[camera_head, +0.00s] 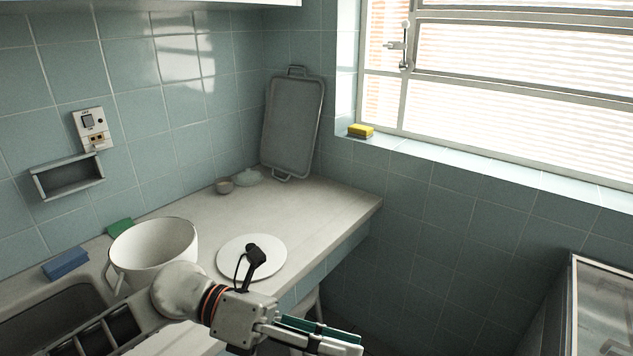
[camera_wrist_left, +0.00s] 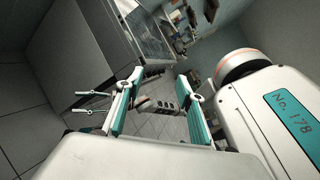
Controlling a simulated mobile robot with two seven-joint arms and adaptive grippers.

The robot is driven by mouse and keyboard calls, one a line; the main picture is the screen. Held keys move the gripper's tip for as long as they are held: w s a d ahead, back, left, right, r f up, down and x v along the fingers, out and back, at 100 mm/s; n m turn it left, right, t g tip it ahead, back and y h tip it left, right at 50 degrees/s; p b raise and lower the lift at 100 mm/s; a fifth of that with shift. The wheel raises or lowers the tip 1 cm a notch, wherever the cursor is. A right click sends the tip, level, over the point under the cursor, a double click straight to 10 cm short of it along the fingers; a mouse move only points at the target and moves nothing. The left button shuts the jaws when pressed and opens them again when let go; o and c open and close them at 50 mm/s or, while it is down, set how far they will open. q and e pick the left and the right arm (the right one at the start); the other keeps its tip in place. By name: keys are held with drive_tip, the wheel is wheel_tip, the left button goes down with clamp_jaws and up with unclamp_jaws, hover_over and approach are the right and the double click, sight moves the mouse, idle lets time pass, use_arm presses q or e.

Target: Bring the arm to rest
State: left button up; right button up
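My left arm comes in from the lower left of the head view, and my left gripper (camera_head: 325,338) is at the bottom centre, in front of the counter's front edge. In the left wrist view my left gripper (camera_wrist_left: 158,100) has its two teal-padded fingers clearly apart, with nothing held between them. The floor and some furniture show through the gap.
A yellow sponge (camera_head: 361,130) lies on the window sill. A glass-topped appliance (camera_head: 600,300) stands at right.

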use_arm(q)
drive_tip(key=w+a+r+n+t+h, duration=0.15)
drive_tip(key=w+n+t+h, duration=0.4)
drive_tip(key=n+t, duration=0.65)
drive_tip(key=w+a+f+n+t+y, duration=0.3)
drive_tip(key=a+f+n+t+y, duration=0.15)
drive_tip(key=f+n, duration=0.4)
drive_tip(key=w+a+f+n+t+y, duration=0.35)
drive_tip(key=a+f+n+y, duration=0.2)
drive_tip(key=n, duration=0.65)
drive_tip(key=s+a+f+n+g+y, duration=0.1)
drive_tip(key=s+a+f+n+y, duration=0.2)
drive_tip(key=f, duration=0.5)
drive_tip(key=s+a+f+n+g+y, duration=0.2)
drive_tip(key=s+a+f+n+y, duration=0.1)
drive_tip(key=s+f, duration=0.4)
drive_tip(key=s+a+f+n+g+y, duration=0.2)
drive_tip(key=s+a+f+n, duration=0.3)
drive_tip(key=f, duration=0.6)
drive_tip(key=shift+s+a+f+y, duration=0.15)
drive_tip(key=shift+s+a+y, duration=0.25)
drive_tip(key=shift+y, duration=0.15)
drive_tip(key=c, duration=0.3)
